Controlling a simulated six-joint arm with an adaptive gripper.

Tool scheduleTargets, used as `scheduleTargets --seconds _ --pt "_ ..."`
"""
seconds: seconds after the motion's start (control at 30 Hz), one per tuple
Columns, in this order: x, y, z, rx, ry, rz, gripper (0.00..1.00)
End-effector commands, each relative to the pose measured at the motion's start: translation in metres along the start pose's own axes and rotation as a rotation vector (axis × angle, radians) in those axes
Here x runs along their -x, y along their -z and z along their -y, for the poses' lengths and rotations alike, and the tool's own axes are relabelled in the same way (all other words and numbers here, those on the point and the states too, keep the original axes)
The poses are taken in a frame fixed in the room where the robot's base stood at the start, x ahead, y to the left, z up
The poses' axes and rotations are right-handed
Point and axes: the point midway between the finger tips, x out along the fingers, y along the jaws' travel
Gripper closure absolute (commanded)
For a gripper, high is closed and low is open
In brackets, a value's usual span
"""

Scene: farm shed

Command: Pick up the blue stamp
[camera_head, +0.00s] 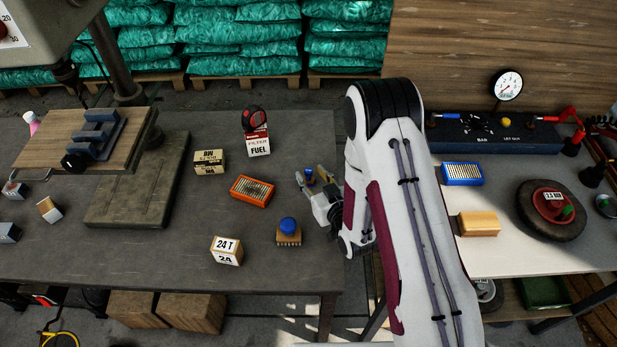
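Contact is too small to make out. A larger blue round knob on a brown, bristled-looking block (289,238) stands nearer the front edge, apart from my gripper.
An orange filter box (252,191), a "24 T" box (226,251), a tan box (209,162) and a "FUEL" box (258,145) stand left of my gripper. A drill-press-like stand (140,185) is further left. The right bench holds a gauge panel (495,138) and a wheel (551,209).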

Motion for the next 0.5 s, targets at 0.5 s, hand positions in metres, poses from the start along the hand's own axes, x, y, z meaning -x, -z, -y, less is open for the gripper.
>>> scheduleTargets --seconds 0.5 --pt "-0.032 0.000 0.000 0.000 0.001 0.000 0.63"
